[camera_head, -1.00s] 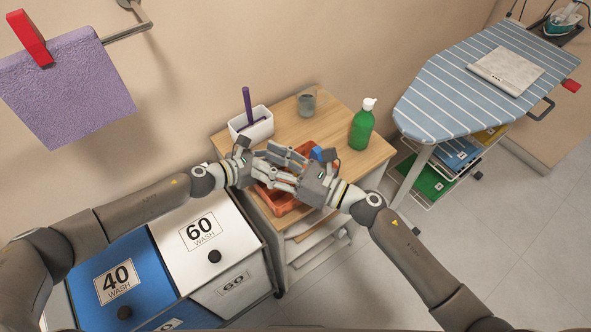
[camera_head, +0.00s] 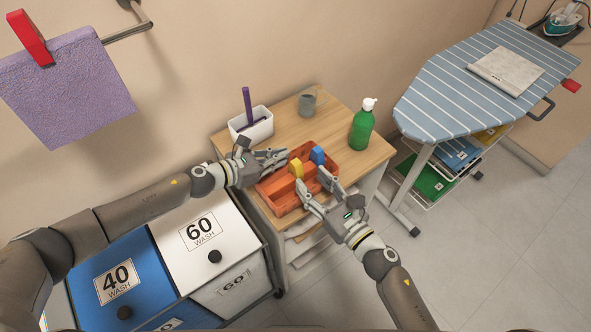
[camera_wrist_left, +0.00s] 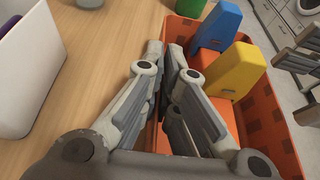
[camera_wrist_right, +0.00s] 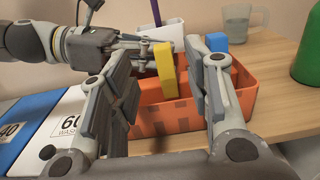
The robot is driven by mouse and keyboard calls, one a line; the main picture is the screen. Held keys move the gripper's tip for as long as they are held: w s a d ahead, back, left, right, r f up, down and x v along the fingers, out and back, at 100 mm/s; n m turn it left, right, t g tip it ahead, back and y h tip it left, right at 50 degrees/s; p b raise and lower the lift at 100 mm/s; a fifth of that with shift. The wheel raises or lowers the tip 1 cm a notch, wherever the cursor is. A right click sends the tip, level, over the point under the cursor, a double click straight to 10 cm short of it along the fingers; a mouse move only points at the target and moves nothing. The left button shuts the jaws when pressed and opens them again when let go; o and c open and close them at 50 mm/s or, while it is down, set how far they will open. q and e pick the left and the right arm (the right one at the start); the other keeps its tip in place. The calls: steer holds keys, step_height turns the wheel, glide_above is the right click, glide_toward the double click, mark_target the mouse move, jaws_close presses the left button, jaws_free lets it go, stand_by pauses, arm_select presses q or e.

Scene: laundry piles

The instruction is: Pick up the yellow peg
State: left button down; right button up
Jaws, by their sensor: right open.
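The yellow peg (camera_head: 295,168) stands in the orange crate (camera_head: 286,206) on the wooden cabinet, next to a blue peg (camera_head: 318,155). Both pegs also show in the left wrist view, yellow (camera_wrist_left: 236,72) in front of blue (camera_wrist_left: 217,28). My left gripper (camera_head: 287,155) is at the crate's left side, its fingers close together beside the yellow peg; no object is visible between them. My right gripper (camera_head: 311,182) is open and empty at the near right side of the crate. In the right wrist view the yellow peg (camera_wrist_right: 164,72) appears between its fingers, farther off.
A white box (camera_head: 250,125) with a purple item stands behind my left gripper. A grey cup (camera_head: 307,104) and a green bottle (camera_head: 362,128) stand farther back. White and blue wash bins (camera_head: 203,226) are at the left. Bare tabletop lies between cup and crate.

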mark_target(299, 168)
steer(key=x, duration=0.5)
steer(key=f+x, duration=0.1)
steer(key=x, duration=0.2)
steer(key=shift+w, duration=0.1)
steer(key=shift+c, duration=0.2)
steer(key=c, duration=0.9)
